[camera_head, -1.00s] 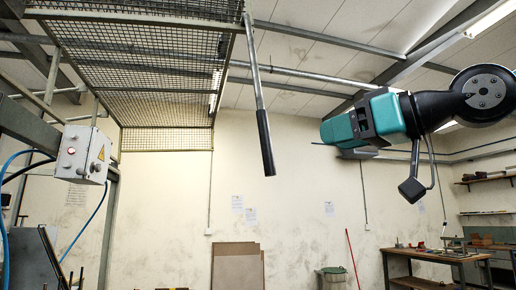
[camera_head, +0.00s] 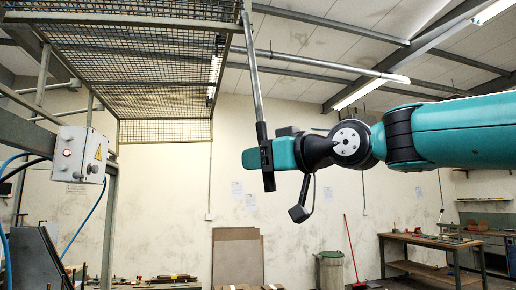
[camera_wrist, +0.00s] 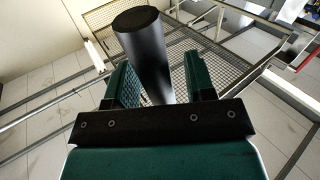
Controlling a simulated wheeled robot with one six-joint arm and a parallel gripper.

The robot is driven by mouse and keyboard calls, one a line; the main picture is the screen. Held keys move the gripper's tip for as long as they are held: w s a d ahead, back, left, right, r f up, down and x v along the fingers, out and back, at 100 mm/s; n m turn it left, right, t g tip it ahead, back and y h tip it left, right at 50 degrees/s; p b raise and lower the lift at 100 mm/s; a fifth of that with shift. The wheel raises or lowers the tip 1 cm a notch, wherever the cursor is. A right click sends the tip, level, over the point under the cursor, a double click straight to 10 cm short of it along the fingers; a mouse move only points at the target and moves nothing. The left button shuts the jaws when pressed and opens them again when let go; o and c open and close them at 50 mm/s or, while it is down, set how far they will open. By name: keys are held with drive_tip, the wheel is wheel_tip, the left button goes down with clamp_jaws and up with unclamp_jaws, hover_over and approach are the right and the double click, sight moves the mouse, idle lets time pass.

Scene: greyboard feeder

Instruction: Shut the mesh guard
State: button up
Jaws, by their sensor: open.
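The mesh guard (camera_head: 150,72) is raised overhead at the upper left, a wire panel in a metal frame. It also shows behind the fingers in the wrist view (camera_wrist: 232,52). Its handle (camera_head: 253,85) is a grey bar hanging from the frame's right corner, with a black grip at its lower end. My gripper (camera_head: 266,155) is at the black grip. In the wrist view my gripper (camera_wrist: 162,82) is open, with the black grip (camera_wrist: 146,50) between its two fingers, nearer the left one. Contact cannot be told.
A grey control box (camera_head: 79,154) with a red button and blue cables is at the left. Brown boards (camera_head: 237,258) lean on the back wall. A bin (camera_head: 331,268) and a workbench (camera_head: 430,242) stand at the right. The space below the handle looks clear.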

drive_tip(key=shift+w+a, duration=0.3)
drive_tip(key=shift+a, duration=0.05)
drive_tip(key=shift+c, duration=0.3)
clamp_jaws()
drive_tip(key=shift+f, duration=0.15)
